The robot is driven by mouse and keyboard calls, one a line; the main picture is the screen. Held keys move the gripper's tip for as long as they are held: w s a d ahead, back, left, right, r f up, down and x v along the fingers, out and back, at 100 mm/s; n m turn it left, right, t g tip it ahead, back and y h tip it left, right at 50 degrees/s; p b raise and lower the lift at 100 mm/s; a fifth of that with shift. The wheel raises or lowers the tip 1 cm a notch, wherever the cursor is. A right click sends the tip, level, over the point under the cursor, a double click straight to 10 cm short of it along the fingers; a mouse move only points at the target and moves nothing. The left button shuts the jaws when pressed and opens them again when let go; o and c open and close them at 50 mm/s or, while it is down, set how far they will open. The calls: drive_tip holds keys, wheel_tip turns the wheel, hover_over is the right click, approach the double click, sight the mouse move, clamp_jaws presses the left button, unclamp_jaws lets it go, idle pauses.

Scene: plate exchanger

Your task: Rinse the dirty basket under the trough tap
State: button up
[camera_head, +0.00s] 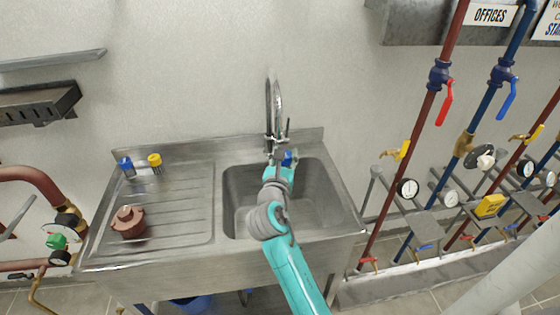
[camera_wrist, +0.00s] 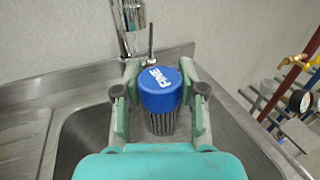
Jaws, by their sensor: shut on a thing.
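My gripper (camera_wrist: 160,100) is shut on a basket with a blue cap marked "FINE" (camera_wrist: 161,88) and a grey mesh body below the cap. The basket is upright between the two fingers, over the trough (camera_wrist: 68,150). In the head view the blue cap (camera_head: 288,158) shows just past my wrist, and my arm hides most of the gripper. The trough tap (camera_head: 275,115) rises at the back of the trough (camera_head: 325,195). In the wrist view the tap (camera_wrist: 130,20) stands behind and to the left of the basket. I cannot make out running water or dirt on the mesh.
A blue-capped piece (camera_head: 126,166) and a yellow-capped piece (camera_head: 154,160) stand at the back of the drainboard (camera_head: 185,205). A brown-red housing part (camera_head: 128,222) sits at its front left. Pipes with valves and gauges (camera_head: 408,188) crowd the right side.

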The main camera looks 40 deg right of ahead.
drive_tip(key=s+a, duration=0.4)
drive_tip(key=s, duration=0.1)
drive_tip(key=shift+s, duration=0.2)
idle(0.5)
idle(1.1)
drive_tip(key=s+a+r, duration=0.3)
drive_tip(key=s+r, duration=0.1)
idle(0.7)
idle(0.7)
